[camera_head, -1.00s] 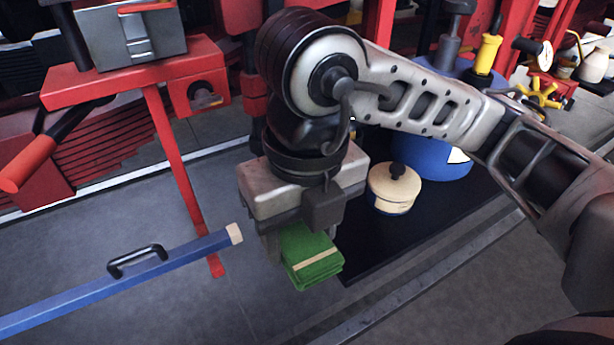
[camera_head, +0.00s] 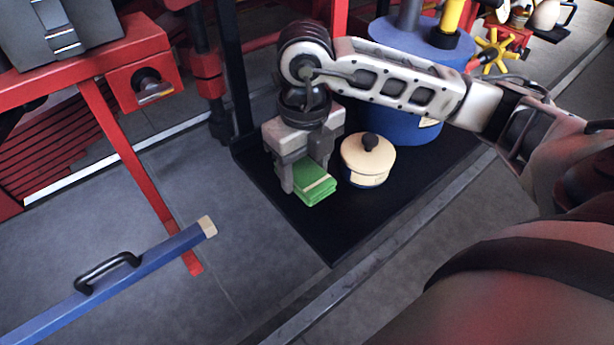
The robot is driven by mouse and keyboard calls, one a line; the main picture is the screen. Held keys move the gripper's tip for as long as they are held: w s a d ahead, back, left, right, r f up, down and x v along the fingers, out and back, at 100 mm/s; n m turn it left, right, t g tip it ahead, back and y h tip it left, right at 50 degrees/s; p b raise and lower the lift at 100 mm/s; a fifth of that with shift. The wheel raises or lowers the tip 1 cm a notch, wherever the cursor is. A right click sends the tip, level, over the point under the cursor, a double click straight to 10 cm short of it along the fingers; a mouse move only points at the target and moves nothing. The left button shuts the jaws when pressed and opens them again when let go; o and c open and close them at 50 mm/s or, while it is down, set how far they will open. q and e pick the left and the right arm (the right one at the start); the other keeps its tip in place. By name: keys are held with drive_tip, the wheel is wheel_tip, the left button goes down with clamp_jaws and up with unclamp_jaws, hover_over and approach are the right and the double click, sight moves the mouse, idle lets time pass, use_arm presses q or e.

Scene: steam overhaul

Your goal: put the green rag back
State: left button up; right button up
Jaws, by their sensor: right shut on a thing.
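The green rag (camera_head: 316,187) is a folded stack with a pale stripe. My right gripper (camera_head: 307,180) is shut on it, pointing down, with a finger on either side. The rag is over the front left part of the black mat (camera_head: 325,235), left of a cream pot with a dark knob (camera_head: 367,163). I cannot tell whether the rag touches the mat. My left gripper is not in view.
A large blue drum (camera_head: 412,130) stands behind the pot. A red bench (camera_head: 100,45) with a grey box is at the upper left. A blue bar with a black handle (camera_head: 150,265) lies at the lower left. The mat's front corner is bare.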

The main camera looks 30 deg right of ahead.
sight(307, 180)
drive_tip(key=shift+w+d+f, duration=0.1)
drive_tip(key=shift+d+f, duration=0.1)
drive_tip(key=shift+f, duration=0.05)
drive_tip(key=f, duration=0.2)
drive_tip(key=f+p, duration=0.1)
drive_tip(key=shift+w+d+f, duration=0.1)
drive_tip(key=shift+d, duration=0.15)
drive_tip(key=shift+f, duration=0.2)
drive_tip(key=o, duration=0.9)
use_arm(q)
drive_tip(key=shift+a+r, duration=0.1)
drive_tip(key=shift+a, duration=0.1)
use_arm(e)
drive_tip(key=shift+r, duration=0.1)
use_arm(q)
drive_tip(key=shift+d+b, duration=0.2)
drive_tip(key=shift+b, duration=0.35)
use_arm(e)
wheel_tip(307, 180, up, 12)
drive_tip(key=shift+f, duration=0.1)
